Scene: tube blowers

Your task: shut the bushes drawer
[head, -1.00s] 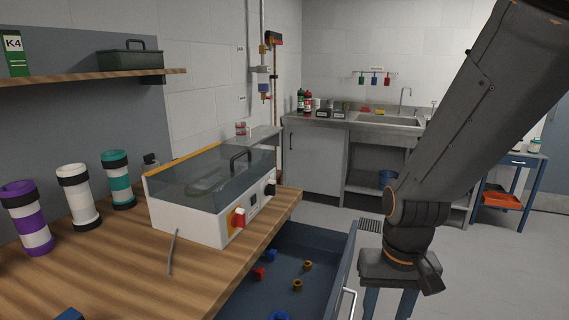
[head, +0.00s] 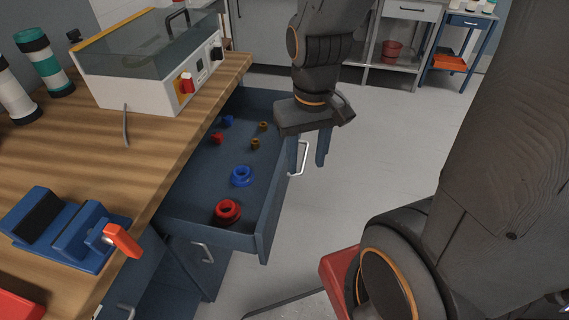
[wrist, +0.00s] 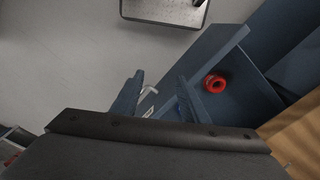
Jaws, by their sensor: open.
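The bushes drawer (head: 262,208) is pulled out from under the wooden bench, with its dark blue front panel standing clear of the bench. It holds a red bush (head: 228,211), a blue bush (head: 242,176) and several smaller ones. Its pale bar handle (head: 304,160) is on the front panel's outer face. My gripper (head: 308,162) is open and points down at the handle, its fingers overlapping it in the head view. In the wrist view the handle (wrist: 149,92) shows between the two fingers (wrist: 160,82); I cannot tell whether they touch it. The red bush also shows there (wrist: 215,83).
A white machine with a clear lid (head: 150,75) and a blue clamp with an orange lever (head: 85,235) stand on the bench (head: 150,160). Another drawer handle (head: 203,253) is below the open drawer. Grey floor (head: 370,150) in front is mostly clear. A red object (head: 338,275) is near my arm.

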